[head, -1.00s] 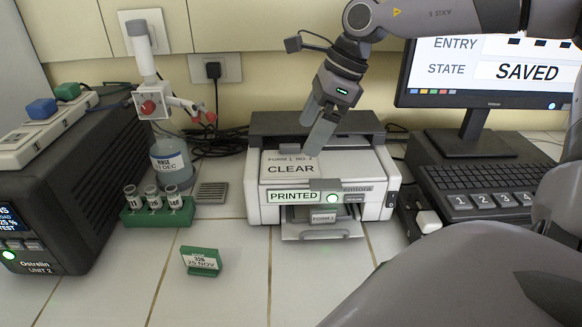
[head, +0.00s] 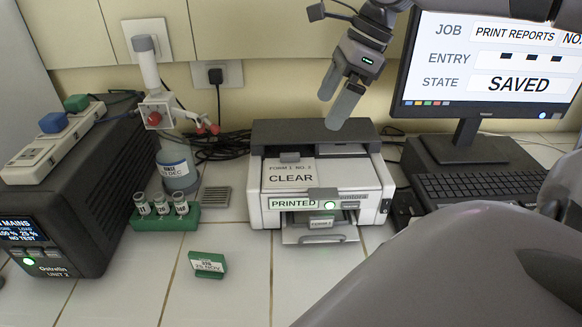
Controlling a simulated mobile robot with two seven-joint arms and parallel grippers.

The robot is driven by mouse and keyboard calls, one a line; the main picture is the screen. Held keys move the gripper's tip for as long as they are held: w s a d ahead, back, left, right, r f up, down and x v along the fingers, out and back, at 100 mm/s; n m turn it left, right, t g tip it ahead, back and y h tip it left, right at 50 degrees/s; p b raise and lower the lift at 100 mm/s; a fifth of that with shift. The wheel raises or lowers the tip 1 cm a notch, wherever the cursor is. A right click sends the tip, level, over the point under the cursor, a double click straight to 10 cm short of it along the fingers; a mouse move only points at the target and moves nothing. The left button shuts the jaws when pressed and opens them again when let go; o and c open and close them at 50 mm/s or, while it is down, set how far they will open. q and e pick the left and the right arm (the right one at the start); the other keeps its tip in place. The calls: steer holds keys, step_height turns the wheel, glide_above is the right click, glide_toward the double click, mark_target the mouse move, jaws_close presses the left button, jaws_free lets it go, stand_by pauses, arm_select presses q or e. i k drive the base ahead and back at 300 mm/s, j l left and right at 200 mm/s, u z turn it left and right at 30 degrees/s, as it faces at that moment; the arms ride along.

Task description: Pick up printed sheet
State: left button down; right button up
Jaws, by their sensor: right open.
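A white printer (head: 378,200) with a dark lid stands on the tiled bench, mid-view. A white sheet (head: 288,176) reading "FORM 1 NO. 2 CLEAR" lies flat on its top. A "PRINTED" label and a lit green button are on its front. Below, a small piece marked "FORM 1" (head: 321,222) shows at the output tray (head: 318,238); whether it is a sheet or a label I cannot tell. My right gripper (head: 335,103) is open and empty, pointing down above the printer's back, apart from the sheet. My left gripper is not in view.
A monitor (head: 488,62) reading "SAVED" and a keyboard (head: 472,182) are at right. At left are a green tube rack (head: 165,221), a bottle (head: 177,170) and a dark unit (head: 75,215). A green tag (head: 208,264) stands on the front tiles, with bare bench around it.

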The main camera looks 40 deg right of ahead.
mark_target(289, 171)
steer(key=k+j, duration=0.45)
steer(key=j, duration=0.25)
steer(key=k+j, duration=0.25)
steer(key=j, duration=0.15)
